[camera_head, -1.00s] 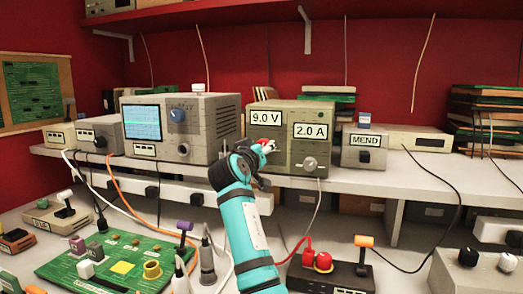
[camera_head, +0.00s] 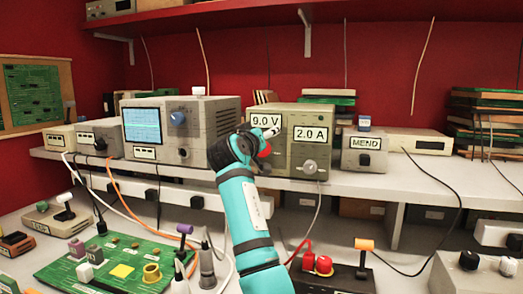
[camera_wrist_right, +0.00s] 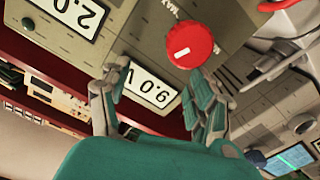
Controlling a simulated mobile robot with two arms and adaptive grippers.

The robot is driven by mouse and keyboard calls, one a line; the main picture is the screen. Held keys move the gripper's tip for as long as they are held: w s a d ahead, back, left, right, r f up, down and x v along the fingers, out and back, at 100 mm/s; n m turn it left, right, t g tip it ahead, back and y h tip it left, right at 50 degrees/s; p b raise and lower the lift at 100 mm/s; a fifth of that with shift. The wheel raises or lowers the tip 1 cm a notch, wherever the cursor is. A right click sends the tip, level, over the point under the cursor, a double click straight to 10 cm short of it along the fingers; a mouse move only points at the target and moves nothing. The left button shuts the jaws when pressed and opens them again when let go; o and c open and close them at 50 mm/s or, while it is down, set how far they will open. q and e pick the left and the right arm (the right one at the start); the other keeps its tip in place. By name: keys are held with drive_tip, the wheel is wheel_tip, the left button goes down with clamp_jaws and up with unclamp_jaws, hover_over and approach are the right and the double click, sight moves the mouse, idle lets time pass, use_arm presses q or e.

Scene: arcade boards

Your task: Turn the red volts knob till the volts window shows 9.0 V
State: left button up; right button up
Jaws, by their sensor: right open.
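The grey-green power supply (camera_head: 333,148) stands on the shelf. Its volts window (camera_head: 262,120) reads 9.0 V and its amps window (camera_head: 310,133) reads 2.0 A. The red volts knob (camera_head: 265,151) shows partly beside my right gripper (camera_head: 264,136). In the right wrist view, the red knob (camera_wrist_right: 190,43) is in full sight. It lies beyond the fingers of my right gripper (camera_wrist_right: 158,100), which are open, empty and apart from it. The volts window (camera_wrist_right: 151,87) appears upside down between the fingers. My left gripper is not in view.
A grey oscilloscope (camera_head: 207,118) stands left of the supply, and a small MEND box (camera_head: 364,150) stands to its right. A grey amps knob (camera_head: 310,167) sits low on the supply. Below, a green circuit board (camera_head: 60,268) and a black box with red plugs (camera_head: 345,279) occupy the bench.

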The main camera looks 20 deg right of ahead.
sight(266, 114)
wheel_tip(266, 114, up, 5)
drive_tip(key=shift+r, duration=0.15)
